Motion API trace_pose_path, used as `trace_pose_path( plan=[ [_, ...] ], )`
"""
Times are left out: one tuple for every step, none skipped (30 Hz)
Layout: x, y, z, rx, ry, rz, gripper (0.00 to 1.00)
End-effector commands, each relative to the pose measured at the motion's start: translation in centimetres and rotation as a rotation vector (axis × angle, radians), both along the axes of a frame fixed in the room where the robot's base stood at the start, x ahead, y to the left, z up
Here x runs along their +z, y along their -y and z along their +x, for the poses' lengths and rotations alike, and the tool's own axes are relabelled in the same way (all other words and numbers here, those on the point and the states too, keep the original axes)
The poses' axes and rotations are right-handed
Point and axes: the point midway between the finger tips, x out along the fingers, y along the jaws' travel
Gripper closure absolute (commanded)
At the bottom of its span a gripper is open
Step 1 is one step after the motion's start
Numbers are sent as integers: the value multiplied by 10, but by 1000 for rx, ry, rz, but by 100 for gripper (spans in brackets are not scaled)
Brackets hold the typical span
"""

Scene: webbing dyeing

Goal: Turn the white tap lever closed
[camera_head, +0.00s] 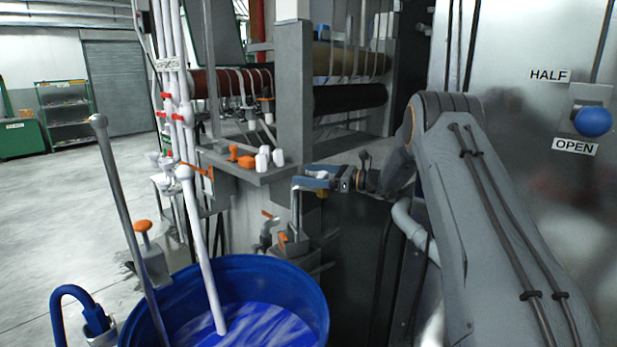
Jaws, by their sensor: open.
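My gripper (300,177) is in the middle of the view, with its blue-grey fingers pointing left. It is open, with nothing visible between its fingers. Two white tap handles (263,159) stand side by side at the right end of a grey ledge, just up and left of my fingertips. I cannot tell which white part is the lever or how far it is turned. My gripper appears apart from them. Orange handles (246,161) sit to their left on the same ledge (226,160).
A blue tub (290,285) of blue liquid stands below left, with a white pipe (199,245) and a grey rod (122,222) dipping in. An orange-handled fitting (284,243) is below my gripper. A grey post (294,100) rises behind the ledge. A steel cabinet (560,190) is right.

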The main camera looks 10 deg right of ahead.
Motion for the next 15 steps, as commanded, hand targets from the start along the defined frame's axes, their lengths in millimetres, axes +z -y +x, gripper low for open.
trace_pose_path(
  plan=[
    [6,0,0,0,4,-1,10],
    [10,0,0,0,4,-1,10],
    [16,-1,0,1,3,-1,10],
    [21,-1,0,1,4,-1,10],
    [27,-1,0,1,5,-2,10],
    [34,-2,0,1,4,-1,10],
    [40,-2,0,2,4,-1,10],
    [46,-2,0,2,5,-2,10],
    [53,-2,0,2,3,-2,10],
    [59,-2,0,2,3,-2,10],
    [63,-2,0,3,3,-2,10],
    [70,-2,0,3,3,-1,10],
    [74,-2,0,3,3,-1,10],
    [78,-2,0,3,3,-1,10],
    [82,-2,0,3,1,-2,10]
  ],
)
